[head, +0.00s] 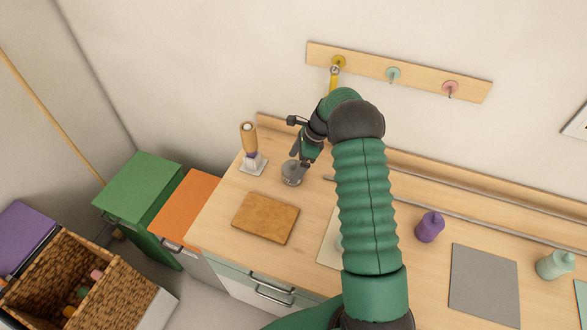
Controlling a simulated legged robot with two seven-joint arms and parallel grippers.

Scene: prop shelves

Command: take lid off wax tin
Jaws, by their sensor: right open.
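A small round grey tin (290,177), which looks like the wax tin, stands on the wooden counter near its back left. My right gripper (298,161) is open and points down at the tin's top. Its fingers overlap the tin in the picture, and I cannot tell if they touch it. The lid cannot be told apart from the tin's body at this size. My right arm hides part of the counter behind and right of the tin. My left gripper is not in view.
A brush-like tool with a wooden handle (249,139) stands on a pale pad left of the tin. A peg rail (425,77) is above.

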